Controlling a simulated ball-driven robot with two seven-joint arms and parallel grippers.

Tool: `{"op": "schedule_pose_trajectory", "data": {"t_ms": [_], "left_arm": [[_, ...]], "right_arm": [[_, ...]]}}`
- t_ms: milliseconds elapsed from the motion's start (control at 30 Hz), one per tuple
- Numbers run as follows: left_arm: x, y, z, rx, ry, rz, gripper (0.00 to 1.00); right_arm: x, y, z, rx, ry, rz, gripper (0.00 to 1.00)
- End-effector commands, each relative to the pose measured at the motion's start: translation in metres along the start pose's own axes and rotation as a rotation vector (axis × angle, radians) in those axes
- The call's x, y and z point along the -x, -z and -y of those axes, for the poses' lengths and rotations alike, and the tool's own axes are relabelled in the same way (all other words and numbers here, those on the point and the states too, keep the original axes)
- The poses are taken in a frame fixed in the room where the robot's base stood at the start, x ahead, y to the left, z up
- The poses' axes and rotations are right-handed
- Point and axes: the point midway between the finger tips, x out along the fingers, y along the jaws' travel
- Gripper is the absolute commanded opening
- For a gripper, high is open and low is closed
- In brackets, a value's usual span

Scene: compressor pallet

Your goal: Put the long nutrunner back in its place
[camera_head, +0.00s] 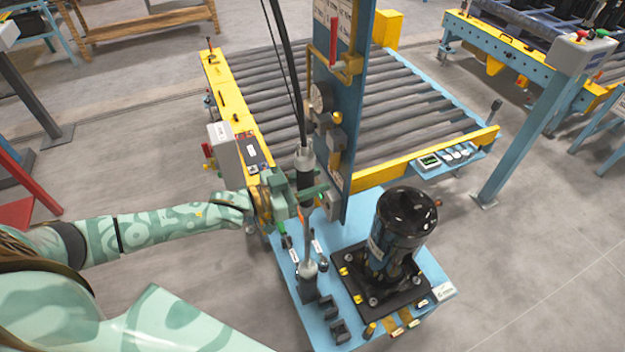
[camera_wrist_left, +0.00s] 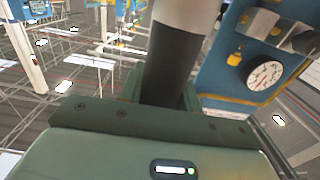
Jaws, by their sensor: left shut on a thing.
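The long nutrunner (camera_head: 304,165) hangs nearly upright on a dark cable beside the blue column. My left gripper (camera_head: 303,193) is shut around its dark grip, partly covering it. In the left wrist view, the black grip of the nutrunner (camera_wrist_left: 172,68) rises between the jaws of my left gripper (camera_wrist_left: 165,100), with a pale section above. Its thin shaft runs down to the holders (camera_head: 308,288) on the left side of the blue workstation base. Its lower end is over or at a holder; I cannot tell whether it is inside. My right gripper is not in view.
A black compressor (camera_head: 405,220) stands on a dark plate right of the nutrunner. The blue column (camera_head: 345,100), with a gauge (camera_head: 321,98), rises close behind. Small dark holders (camera_head: 340,330) sit at the front left of the base. A roller conveyor (camera_head: 400,110) lies behind.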

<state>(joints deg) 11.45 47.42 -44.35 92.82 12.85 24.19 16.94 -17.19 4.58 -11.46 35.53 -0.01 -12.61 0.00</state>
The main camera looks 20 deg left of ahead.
Motion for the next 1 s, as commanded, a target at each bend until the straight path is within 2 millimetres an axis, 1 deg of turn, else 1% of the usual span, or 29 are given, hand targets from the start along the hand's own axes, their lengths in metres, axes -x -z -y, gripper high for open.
{"op": "schedule_pose_trajectory", "data": {"t_ms": [33,1000], "left_arm": [[-0.001,0.002,0.001,0.0,0.0,-0.008,0.0],[-0.001,-0.014,0.001,0.0,0.0,-0.008,0.0]], "right_arm": [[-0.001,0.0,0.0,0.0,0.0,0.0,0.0],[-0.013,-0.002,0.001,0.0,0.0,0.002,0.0]]}}
